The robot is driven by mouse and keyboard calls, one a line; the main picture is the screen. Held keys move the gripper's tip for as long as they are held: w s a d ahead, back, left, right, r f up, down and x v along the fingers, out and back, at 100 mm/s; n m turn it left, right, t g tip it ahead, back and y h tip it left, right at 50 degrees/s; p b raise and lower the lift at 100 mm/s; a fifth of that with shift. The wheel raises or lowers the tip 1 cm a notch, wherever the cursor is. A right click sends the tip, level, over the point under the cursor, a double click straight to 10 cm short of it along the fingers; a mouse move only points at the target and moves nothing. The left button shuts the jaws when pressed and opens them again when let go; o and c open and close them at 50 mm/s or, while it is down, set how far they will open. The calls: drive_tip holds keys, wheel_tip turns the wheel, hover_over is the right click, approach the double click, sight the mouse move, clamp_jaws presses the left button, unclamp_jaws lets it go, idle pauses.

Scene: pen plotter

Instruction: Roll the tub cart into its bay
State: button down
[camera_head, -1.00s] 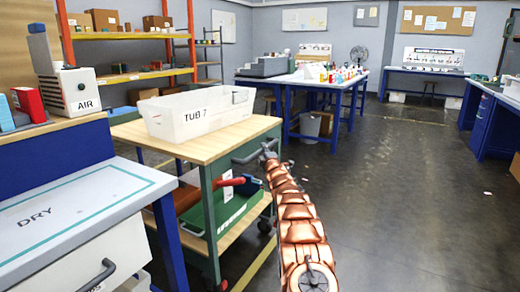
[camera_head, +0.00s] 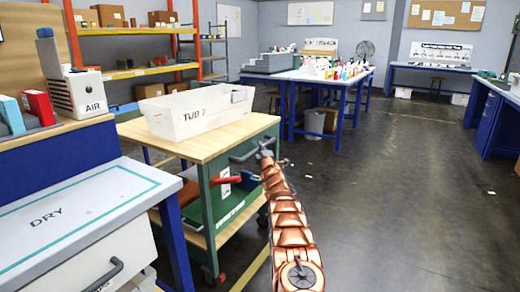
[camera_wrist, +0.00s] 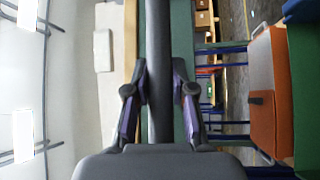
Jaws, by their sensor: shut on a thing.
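The tub cart (camera_head: 214,140) has a wooden top, green legs and a lower shelf, and stands left of centre in the head view. A white tub (camera_head: 190,117) marked "TUB 7" rests on its top. The cart's dark push handle (camera_head: 248,153) sticks out at its right end. My gripper (camera_head: 266,150) is at that handle at the end of my copper-coloured arm. In the wrist view, my gripper (camera_wrist: 160,103) has its two fingers shut on either side of the dark handle bar (camera_wrist: 159,70). Yellow floor tape (camera_head: 252,268) shows beside the cart's lower right.
A blue bench with a grey "DRY" top (camera_head: 75,215) stands close at the left front, with an "AIR" box (camera_head: 78,92) behind. Orange shelving (camera_head: 130,72) and a blue table (camera_head: 318,82) stand behind the cart. The dark floor (camera_head: 400,200) at right is open.

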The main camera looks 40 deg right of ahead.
drive_tip(key=shift+w+a+r, duration=0.1)
drive_tip(key=shift+w+a, duration=0.05)
drive_tip(key=shift+a, duration=0.05)
drive_tip(key=c, duration=1.2)
unclamp_jaws()
drive_tip(key=shift+w+a, duration=0.1)
drive_tip(key=shift+o, duration=1.2)
drive_tip(key=shift+s+f, duration=0.25)
drive_tip(key=shift+s, duration=0.05)
drive_tip(key=shift+s, duration=0.1)
drive_tip(key=r+v, duration=0.1)
drive_tip(key=v, duration=0.5)
drive_tip(key=shift+s+a+f, duration=0.15)
drive_tip(key=shift+s+f, duration=0.2)
drive_tip(key=shift+f, duration=0.05)
